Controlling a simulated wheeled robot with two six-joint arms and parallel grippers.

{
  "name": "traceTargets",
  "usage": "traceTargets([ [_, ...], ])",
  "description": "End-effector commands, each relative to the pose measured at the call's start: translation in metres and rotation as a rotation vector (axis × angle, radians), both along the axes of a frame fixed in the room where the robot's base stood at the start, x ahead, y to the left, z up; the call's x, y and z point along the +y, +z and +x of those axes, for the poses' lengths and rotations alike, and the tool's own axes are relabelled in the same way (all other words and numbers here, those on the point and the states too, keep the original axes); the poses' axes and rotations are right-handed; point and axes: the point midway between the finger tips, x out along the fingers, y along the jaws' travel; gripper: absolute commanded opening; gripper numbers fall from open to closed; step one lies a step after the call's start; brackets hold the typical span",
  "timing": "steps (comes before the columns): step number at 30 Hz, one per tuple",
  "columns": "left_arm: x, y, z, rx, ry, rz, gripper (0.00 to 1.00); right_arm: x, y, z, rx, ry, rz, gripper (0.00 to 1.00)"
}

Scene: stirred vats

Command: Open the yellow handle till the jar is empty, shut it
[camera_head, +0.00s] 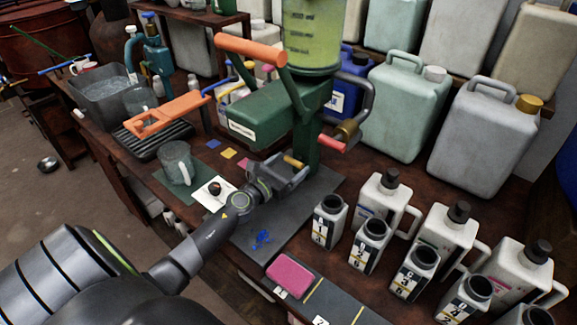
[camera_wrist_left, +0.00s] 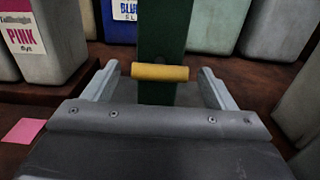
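The clear jar (camera_head: 313,35) with graduation marks sits on top of the green dispenser (camera_head: 270,108) and holds yellow-green liquid. The small yellow handle (camera_head: 292,162) sticks out of the dispenser's lower column. It also shows in the left wrist view (camera_wrist_left: 160,72), lying level across the green post. My left gripper (camera_head: 288,174) is at this handle. In the left wrist view the gripper (camera_wrist_left: 158,85) is open, with one finger on each side of the handle and a gap at both ends. My right gripper is not in view.
A red-pink handle (camera_head: 332,143) and an orange lever (camera_head: 250,48) are also on the dispenser. A glass mug (camera_head: 176,163) stands on a green mat at left. Several labelled white bottles (camera_head: 385,200) crowd the right. A pink sponge (camera_head: 289,274) lies in front.

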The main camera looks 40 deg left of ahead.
Motion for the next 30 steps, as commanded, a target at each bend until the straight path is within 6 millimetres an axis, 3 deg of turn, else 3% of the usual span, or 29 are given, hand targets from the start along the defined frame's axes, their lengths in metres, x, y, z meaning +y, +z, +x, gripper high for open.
traceTargets([
  [1,0.0,0.0,-0.0001,0.0,0.0,0.0,0.72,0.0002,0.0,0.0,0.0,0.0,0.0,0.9],
  [6,0.0,0.0,-0.0002,0.0,0.0,0.0,0.5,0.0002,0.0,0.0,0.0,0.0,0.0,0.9],
  [17,0.0002,0.0001,-0.0003,0.005,0.0,-0.059,0.49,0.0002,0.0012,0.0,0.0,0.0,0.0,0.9],
  [30,0.0009,0.0002,-0.0002,0.033,0.001,-0.404,0.49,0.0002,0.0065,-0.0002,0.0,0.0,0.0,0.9],
])
